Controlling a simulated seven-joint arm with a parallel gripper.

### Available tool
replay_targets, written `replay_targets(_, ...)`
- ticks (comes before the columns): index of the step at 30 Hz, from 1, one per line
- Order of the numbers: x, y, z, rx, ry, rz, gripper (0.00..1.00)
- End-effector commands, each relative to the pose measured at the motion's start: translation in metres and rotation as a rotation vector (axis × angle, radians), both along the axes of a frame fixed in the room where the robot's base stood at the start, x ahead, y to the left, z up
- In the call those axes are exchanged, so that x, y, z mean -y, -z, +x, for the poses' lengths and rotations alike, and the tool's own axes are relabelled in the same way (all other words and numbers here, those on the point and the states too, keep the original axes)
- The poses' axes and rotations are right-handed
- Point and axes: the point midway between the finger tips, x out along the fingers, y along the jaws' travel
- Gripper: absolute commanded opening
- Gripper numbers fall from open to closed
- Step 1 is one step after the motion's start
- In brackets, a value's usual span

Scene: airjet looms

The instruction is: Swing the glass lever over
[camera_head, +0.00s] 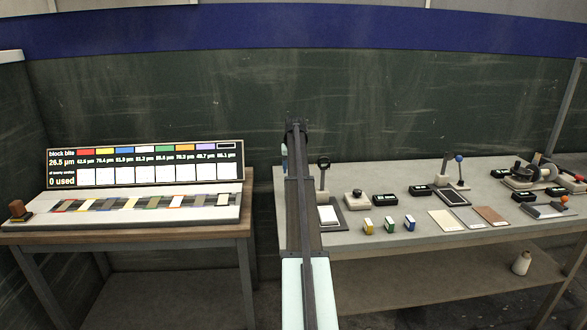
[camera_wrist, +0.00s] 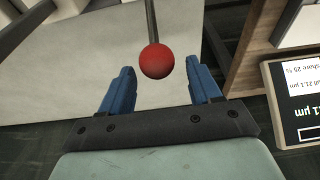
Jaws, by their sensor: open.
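In the wrist view a lever with a red ball knob (camera_wrist: 156,61) on a thin dark rod (camera_wrist: 152,22) lies between my two blue fingers. My gripper (camera_wrist: 158,72) is open, with a finger on either side of the ball and gaps showing on both sides. The depth between ball and fingers is hard to judge. No label shows that this is the glass lever. The red ball does not show in the head view, where my arm crosses the middle and my fingers cannot be made out.
A lit display (camera_head: 146,167) with coloured strips stands on the left table. The right table (camera_head: 375,179) carries a black-knobbed lever (camera_head: 323,163), a blue-balled lever (camera_head: 459,158), small blocks and flat plates. In the wrist view a dark screen (camera_wrist: 298,98) sits at the right edge.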

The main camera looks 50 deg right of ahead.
Motion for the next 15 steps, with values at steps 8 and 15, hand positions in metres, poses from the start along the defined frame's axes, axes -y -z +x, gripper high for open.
replay_targets(8, 0.000, -0.017, 0.000, 0.001, 0.000, -0.001, 0.63)
replay_targets(15, 0.000, -0.035, 0.001, 0.001, 0.000, -0.001, 0.63)
